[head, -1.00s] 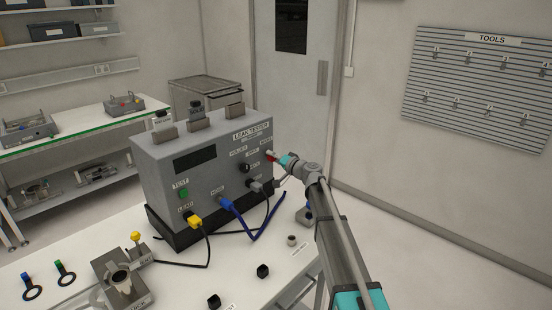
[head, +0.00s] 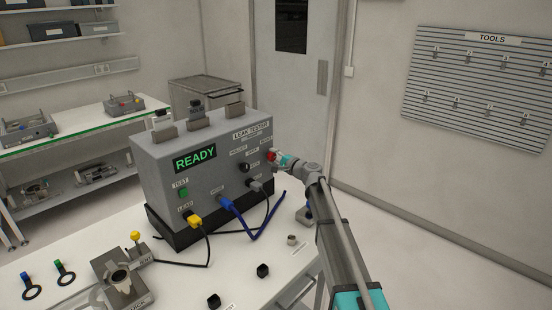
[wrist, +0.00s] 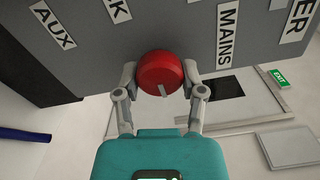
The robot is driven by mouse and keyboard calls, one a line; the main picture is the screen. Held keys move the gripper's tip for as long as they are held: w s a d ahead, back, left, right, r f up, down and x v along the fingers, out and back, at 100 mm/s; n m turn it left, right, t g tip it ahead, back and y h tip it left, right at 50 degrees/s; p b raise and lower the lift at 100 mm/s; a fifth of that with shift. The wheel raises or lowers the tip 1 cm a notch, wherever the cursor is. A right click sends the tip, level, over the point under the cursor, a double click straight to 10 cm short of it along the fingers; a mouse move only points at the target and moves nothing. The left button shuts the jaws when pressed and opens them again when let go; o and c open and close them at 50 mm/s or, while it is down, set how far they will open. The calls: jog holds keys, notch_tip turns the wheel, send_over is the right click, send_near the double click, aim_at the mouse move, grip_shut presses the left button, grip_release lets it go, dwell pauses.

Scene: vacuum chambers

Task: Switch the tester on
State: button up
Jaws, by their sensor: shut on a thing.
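The leak tester (head: 215,170) is a grey box on the white bench, and its display (head: 195,158) shows READY in green letters. Its red rotary switch (head: 270,156) is at the right end of the front panel. In the wrist view the red knob (wrist: 160,72) sits by the MAINS label (wrist: 229,32). My gripper (wrist: 159,82) is shut on the knob, one finger on each side. It also shows at the panel in the head view (head: 277,158), partly covering the switch.
A yellow plug (head: 194,221), a blue cable (head: 250,228) and a grey plug (head: 256,185) are on the lower panel. Small black caps (head: 262,271) and a grey fixture (head: 122,280) lie on the bench in front. A tool board (head: 480,90) hangs at right.

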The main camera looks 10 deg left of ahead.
jog(key=shift+a, duration=0.15)
dwell(0.3)
jog(key=o, duration=1.1)
jog(key=shift+o, duration=0.2)
jog(key=v, duration=1.2)
